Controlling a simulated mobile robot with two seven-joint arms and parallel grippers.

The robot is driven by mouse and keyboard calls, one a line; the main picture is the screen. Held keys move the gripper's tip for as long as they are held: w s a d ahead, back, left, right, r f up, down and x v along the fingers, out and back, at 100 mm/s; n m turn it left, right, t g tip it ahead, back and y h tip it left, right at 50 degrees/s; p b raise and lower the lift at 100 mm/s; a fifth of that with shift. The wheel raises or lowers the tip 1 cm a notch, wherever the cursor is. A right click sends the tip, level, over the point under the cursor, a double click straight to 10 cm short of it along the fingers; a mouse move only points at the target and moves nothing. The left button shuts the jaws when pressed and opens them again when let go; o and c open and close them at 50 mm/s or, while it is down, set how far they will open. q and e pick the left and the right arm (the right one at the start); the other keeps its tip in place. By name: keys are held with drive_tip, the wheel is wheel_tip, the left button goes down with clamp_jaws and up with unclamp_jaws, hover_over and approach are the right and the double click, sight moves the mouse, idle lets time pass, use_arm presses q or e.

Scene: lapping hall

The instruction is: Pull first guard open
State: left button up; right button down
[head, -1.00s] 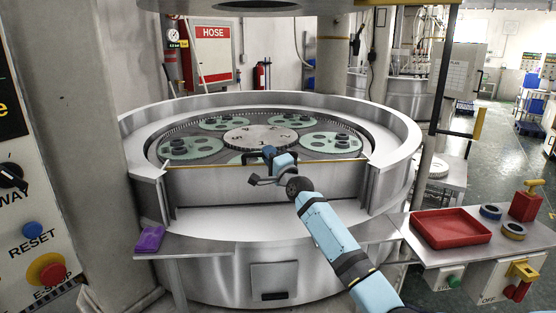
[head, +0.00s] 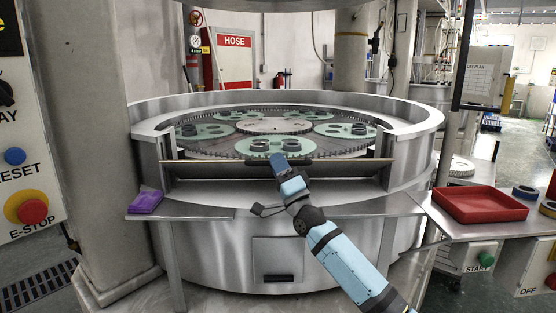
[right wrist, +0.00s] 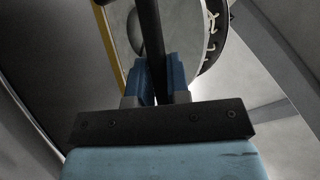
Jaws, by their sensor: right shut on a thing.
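The guard (head: 215,170) is a grey panel with a thin tan-yellow top edge across the front opening of the round lapping machine. It seems tilted outward toward me, its top edge in front of the side posts. A dark handle (head: 262,162) sits at the middle of its top edge. My right gripper (head: 278,164) is shut on this handle. In the right wrist view the dark handle bar (right wrist: 152,30) runs between the blue fingers of the right gripper (right wrist: 160,80), and the guard's yellow edge (right wrist: 110,40) is beside it. My left gripper is not in view.
The machine (head: 210,240) has toothed carriers with dark parts inside. A purple cloth (head: 146,202) lies on the left front ledge. A red tray (head: 480,205) is on the right side table, above a green START button (head: 486,259). A control panel (head: 20,150) stands at far left.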

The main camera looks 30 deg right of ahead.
wheel_tip(320, 180, down, 6)
drive_tip(key=s+a+b, duration=0.1)
drive_tip(key=s, duration=0.1)
drive_tip(key=shift+s+f+b, duration=0.2)
drive_tip(key=shift+b, duration=0.1)
drive_tip(key=shift+a, duration=0.1)
drive_tip(key=c, duration=1.1)
unclamp_jaws()
drive_tip(key=shift+w, duration=0.1)
drive_tip(key=v, duration=1.4)
